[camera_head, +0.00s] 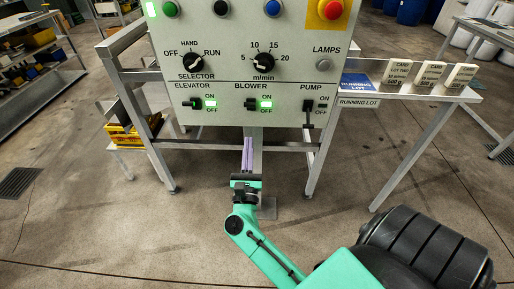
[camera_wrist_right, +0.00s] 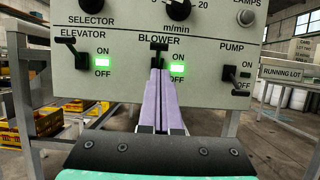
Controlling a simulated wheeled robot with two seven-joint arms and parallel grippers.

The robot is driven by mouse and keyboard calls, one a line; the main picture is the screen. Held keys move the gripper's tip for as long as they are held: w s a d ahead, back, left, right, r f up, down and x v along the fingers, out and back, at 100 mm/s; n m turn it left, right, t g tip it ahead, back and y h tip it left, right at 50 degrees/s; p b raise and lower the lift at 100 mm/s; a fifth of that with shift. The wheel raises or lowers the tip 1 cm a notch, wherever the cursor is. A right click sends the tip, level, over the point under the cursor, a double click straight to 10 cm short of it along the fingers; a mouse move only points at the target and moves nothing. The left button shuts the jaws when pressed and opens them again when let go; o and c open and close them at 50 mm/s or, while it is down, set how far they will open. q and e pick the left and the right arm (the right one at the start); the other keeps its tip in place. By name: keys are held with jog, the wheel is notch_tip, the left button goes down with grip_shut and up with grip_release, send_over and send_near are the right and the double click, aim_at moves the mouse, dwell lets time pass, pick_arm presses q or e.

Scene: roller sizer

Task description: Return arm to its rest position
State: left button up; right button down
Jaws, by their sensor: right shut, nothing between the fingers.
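My right gripper (camera_head: 249,150) is shut and empty, its purple fingers pointing at the control panel (camera_head: 225,72) from below. In the right wrist view its closed fingers (camera_wrist_right: 160,80) end just below the BLOWER switch (camera_wrist_right: 158,48); whether they touch it I cannot tell. The BLOWER lever is up and its lamp (camera_wrist_right: 177,68) is green. The ELEVATOR switch (camera_wrist_right: 66,41) is up with a green lamp (camera_wrist_right: 109,61). The PUMP switch (camera_wrist_right: 229,74) has its lever down and its lamp is dark. My left gripper is not in view.
Yellow boxes (camera_head: 122,136) sit on a low stand at the left. The panel's metal frame legs (camera_head: 318,155) stand beside the arm. Floor below is open.

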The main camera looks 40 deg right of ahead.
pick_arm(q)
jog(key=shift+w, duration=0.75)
pick_arm(e)
jog(key=shift+a+f, duration=0.15)
jog(key=shift+f, duration=0.05)
